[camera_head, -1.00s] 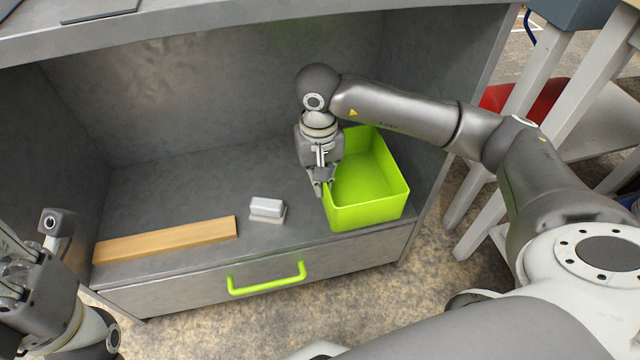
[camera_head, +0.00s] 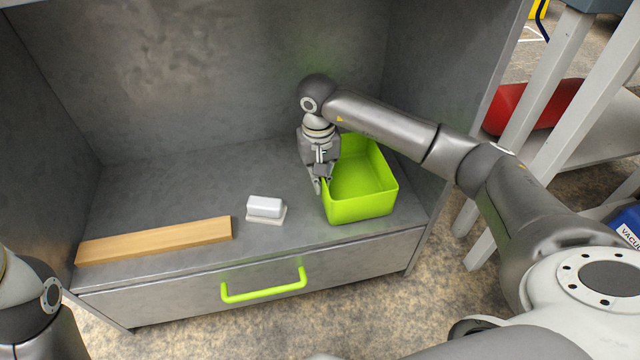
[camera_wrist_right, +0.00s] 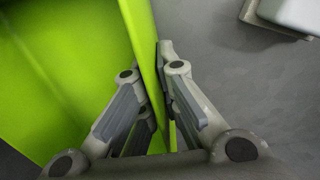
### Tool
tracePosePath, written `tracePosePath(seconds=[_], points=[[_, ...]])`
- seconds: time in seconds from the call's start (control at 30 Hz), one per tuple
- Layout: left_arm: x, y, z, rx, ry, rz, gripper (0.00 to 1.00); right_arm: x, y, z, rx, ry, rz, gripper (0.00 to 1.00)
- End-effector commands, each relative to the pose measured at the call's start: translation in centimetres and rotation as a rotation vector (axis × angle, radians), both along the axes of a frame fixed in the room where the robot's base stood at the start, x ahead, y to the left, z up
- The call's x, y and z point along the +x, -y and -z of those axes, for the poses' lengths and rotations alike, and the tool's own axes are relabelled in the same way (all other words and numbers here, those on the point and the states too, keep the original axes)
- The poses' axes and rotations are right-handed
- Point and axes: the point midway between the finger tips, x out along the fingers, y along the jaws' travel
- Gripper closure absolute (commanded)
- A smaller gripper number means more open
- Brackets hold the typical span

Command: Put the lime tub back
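The lime tub (camera_head: 362,207) is an open green box at the right end of the grey cabinet's shelf (camera_head: 180,182). It looks upright; whether its base touches the shelf is unclear. My right gripper (camera_head: 322,184) is at the tub's left wall. In the right wrist view, the wall of the tub (camera_wrist_right: 60,70) passes between the fingers of the right gripper (camera_wrist_right: 157,95). One finger is inside the tub, the other outside, and they look closed on the wall. Part of my left arm shows at the lower left; its gripper is out of view.
A white block-like dish (camera_head: 265,208) stands left of the tub; it shows at the top right of the wrist view (camera_wrist_right: 290,14). A wooden board (camera_head: 155,241) lies farther left. Below is a drawer with a green handle (camera_head: 264,293). The cabinet's side wall is close on the tub's right.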

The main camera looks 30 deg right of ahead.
Motion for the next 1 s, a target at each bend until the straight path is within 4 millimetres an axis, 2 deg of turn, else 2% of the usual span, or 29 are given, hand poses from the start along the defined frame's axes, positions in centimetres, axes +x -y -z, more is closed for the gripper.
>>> tracePosePath(seconds=[0.47,0.5,0.63,1.0], points=[[-0.3,0.05,-0.08,0.002,0.014,-0.001,0.73,0.02,0.02,0.65,0.0,0.001,0.0,1.0],[-0.31,0.06,-0.25,0.002,0.015,-0.001,0.73,0.0,0.0,0.55,0.0,0.0,0.0,0.92],[-0.3,0.07,-0.23,0.002,0.014,-0.001,0.73,-0.01,0.0,0.55,0.0,0.0,0.0,0.75],[-0.32,0.06,-0.39,0.002,0.015,0.0,0.73,-0.02,-0.02,0.31,0.0,0.0,0.0,0.73]])
